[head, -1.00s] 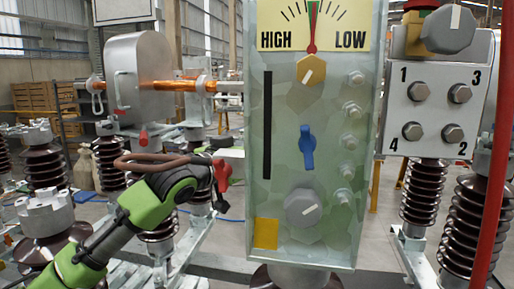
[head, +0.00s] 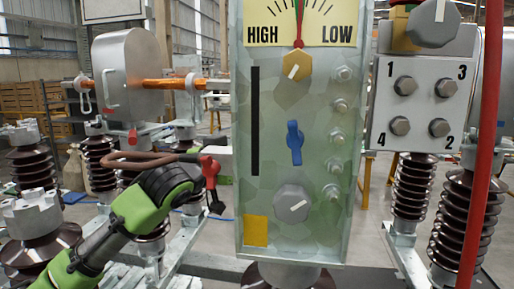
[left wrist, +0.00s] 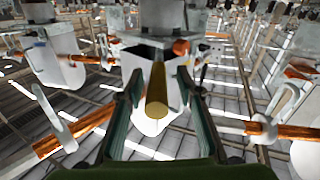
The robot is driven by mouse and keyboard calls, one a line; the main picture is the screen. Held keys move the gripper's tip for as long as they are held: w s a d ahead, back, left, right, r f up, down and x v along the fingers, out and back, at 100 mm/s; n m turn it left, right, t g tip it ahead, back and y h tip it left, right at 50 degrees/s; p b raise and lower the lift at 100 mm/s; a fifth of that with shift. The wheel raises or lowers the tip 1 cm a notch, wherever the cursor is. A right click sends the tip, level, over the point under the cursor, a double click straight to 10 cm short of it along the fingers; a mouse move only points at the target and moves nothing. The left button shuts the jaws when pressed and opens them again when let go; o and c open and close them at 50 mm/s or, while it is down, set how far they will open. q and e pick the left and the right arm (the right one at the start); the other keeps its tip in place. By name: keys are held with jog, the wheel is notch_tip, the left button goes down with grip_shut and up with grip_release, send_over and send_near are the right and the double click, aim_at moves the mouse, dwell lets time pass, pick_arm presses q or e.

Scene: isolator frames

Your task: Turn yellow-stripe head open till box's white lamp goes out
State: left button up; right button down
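A pale green box (head: 262,205) stands upright in the middle of the head view. It has a HIGH–LOW gauge (head: 330,33), a yellow knob (head: 296,65), a blue lever (head: 295,143) and a grey knob (head: 292,205). I cannot make out a white lamp or a yellow-striped head. My right gripper is out of view.
A red and black fitting (head: 209,172) on a brown cable (head: 140,158) is close by my left wrist. A grey box with numbered bolts (head: 421,130) and a red pole (head: 486,150) stand right. Brown ribbed insulators (head: 38,170) stand left.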

pick_arm(q)
jog(key=v, duration=0.7)
jog(key=shift+a+f, duration=0.1)
